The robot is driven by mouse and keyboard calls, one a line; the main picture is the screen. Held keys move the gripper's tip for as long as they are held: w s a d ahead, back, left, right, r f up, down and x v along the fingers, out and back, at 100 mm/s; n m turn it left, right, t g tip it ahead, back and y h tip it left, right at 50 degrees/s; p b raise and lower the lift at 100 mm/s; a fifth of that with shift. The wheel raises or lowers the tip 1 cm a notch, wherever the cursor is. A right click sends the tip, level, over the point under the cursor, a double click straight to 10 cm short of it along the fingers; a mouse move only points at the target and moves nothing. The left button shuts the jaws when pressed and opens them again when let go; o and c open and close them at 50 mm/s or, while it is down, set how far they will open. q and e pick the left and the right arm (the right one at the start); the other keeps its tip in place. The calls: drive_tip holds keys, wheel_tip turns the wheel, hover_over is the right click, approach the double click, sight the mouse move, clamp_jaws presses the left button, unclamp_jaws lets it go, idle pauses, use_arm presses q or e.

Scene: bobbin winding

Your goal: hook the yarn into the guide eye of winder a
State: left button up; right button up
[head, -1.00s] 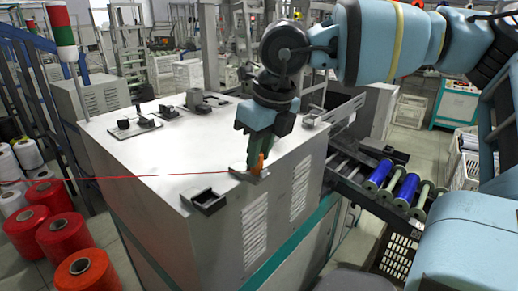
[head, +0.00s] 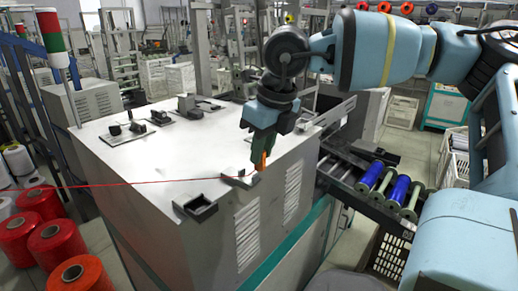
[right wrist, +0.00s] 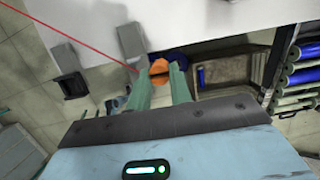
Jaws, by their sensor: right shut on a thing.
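My right gripper (head: 262,160) is shut on a small orange piece (right wrist: 158,68) just off the near right edge of the grey machine cabinet. The red yarn (head: 130,184) runs taut from the left across the cabinet's white top towards the gripper. In the right wrist view the yarn (right wrist: 80,36) ends close beside the orange piece. A small grey bracket (head: 238,180) stands on the cabinet edge next to the gripper; it also shows in the right wrist view (right wrist: 130,38). No guide eye can be made out clearly. My left gripper is not in view.
A second bracket (head: 196,207) sits at the front corner of the cabinet top (head: 150,165). Several small fittings (head: 190,105) stand at its back. Red yarn cones (head: 80,275) stand at left. Bobbins, some blue (head: 398,190), lie on a rack at right.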

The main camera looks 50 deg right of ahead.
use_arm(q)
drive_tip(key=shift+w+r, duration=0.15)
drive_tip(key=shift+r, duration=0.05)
use_arm(e)
drive_tip(key=shift+d, duration=0.7)
drive_tip(key=shift+r, duration=0.15)
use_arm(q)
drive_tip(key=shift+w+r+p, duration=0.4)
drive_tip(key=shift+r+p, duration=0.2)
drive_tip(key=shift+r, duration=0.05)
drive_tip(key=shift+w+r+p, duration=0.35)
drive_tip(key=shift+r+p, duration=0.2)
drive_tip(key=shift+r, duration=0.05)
use_arm(e)
drive_tip(key=shift+d+r, duration=0.25)
drive_tip(key=shift+r, duration=0.9)
drive_tip(key=shift+d+r, duration=0.25)
drive_tip(key=shift+r, duration=0.85)
